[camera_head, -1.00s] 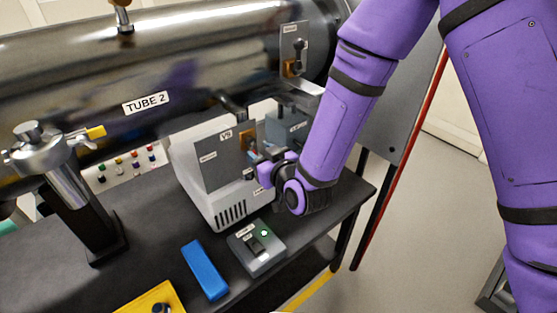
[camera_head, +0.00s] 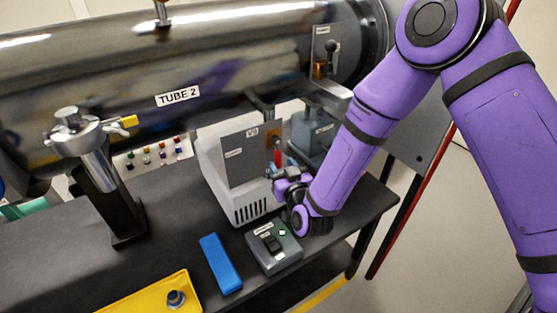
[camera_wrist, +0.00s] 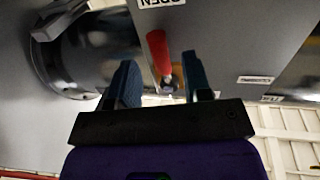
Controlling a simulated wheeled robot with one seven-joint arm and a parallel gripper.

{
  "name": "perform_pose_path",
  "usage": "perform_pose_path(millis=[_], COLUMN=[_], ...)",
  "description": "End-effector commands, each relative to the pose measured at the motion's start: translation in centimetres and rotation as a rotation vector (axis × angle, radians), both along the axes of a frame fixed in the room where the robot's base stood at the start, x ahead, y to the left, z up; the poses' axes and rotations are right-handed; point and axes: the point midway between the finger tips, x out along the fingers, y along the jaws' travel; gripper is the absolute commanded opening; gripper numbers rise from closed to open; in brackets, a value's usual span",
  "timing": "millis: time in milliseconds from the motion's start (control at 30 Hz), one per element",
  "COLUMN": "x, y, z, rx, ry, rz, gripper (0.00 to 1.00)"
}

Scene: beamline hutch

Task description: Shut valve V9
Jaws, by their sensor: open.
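Valve V9's grey panel (camera_head: 246,155) is on the white box on the bench, with a V9 label at its top. A red lever handle (camera_head: 277,157) hangs below an orange-brown plate (camera_head: 273,136) at the panel's right side. In the wrist view the red handle (camera_wrist: 157,50) shows with a metal end, near an upside-down OPEN label (camera_wrist: 161,2). My gripper (camera_head: 279,174) is just below and in front of the lever. Its blue-grey fingers (camera_wrist: 159,80) are apart, with the lever appearing between their tips; contact cannot be told.
A grey switch box (camera_head: 273,250) with a green light, a blue block (camera_head: 221,264) and a yellow tray (camera_head: 150,297) are on the bench. Another valve lever (camera_head: 330,48) is above right, by the TUBE 2 vessel (camera_head: 230,60). A grey-blue unit (camera_head: 313,132) stands behind my wrist.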

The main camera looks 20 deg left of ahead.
Motion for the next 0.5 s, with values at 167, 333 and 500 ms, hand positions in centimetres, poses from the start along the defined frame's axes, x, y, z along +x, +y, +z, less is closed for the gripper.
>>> perform_pose_path(millis=[167, 333, 500], x=[1.9, 2.7, 2.8], y=[1.5, 2.1, 2.2], z=[0.0, 0.0, 0.0], rx=[0.001, 0.001, -0.001], ry=[0.000, 0.001, 0.001], rz=[0.000, 0.000, 0.001], gripper=[0.45, 0.45, 0.45])
